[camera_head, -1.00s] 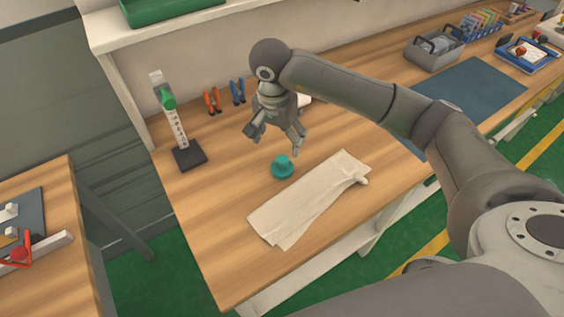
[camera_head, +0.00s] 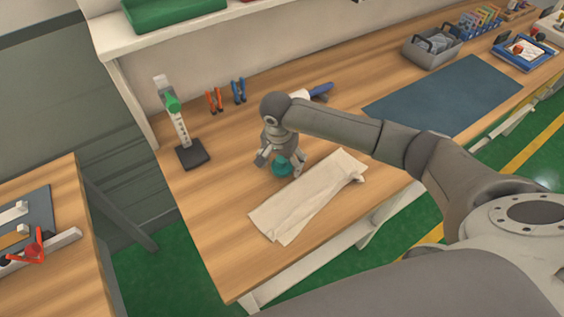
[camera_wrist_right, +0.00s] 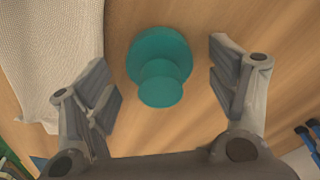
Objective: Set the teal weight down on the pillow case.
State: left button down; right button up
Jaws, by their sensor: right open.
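The teal weight (camera_head: 283,166) stands on the wooden table, just beyond the far edge of the pillow case. It is a round base with a narrower knob, seen from above in the right wrist view (camera_wrist_right: 160,66). The cream pillow case (camera_head: 305,199) lies flat on the table; part of it shows at the left of the right wrist view (camera_wrist_right: 50,55). My right gripper (camera_head: 280,168) is open and low over the weight, its fingers on either side of the knob with gaps to both. My left gripper is not in view.
A black-based stand with a green clamp (camera_head: 183,130) rises at the table's left. Red pliers (camera_head: 214,101) and blue pliers (camera_head: 238,91) are by the wall. A blue mat (camera_head: 445,95) and grey tote (camera_head: 432,48) are to the right. The table's front left is clear.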

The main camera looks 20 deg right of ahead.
jog(key=c, duration=1.6)
jog(key=shift+o, duration=0.2)
jog(key=shift+r, duration=0.1)
jog(key=shift+w+r+b, duration=0.1)
jog(key=shift+r+b, duration=0.45)
jog(key=s+a+r+b, duration=0.5)
jog(key=s+r, duration=0.6)
jog(key=s, duration=0.2)
jog(key=shift+a+r, duration=0.2)
jog(key=shift+r, duration=0.2)
jog(key=shift+s, duration=0.1)
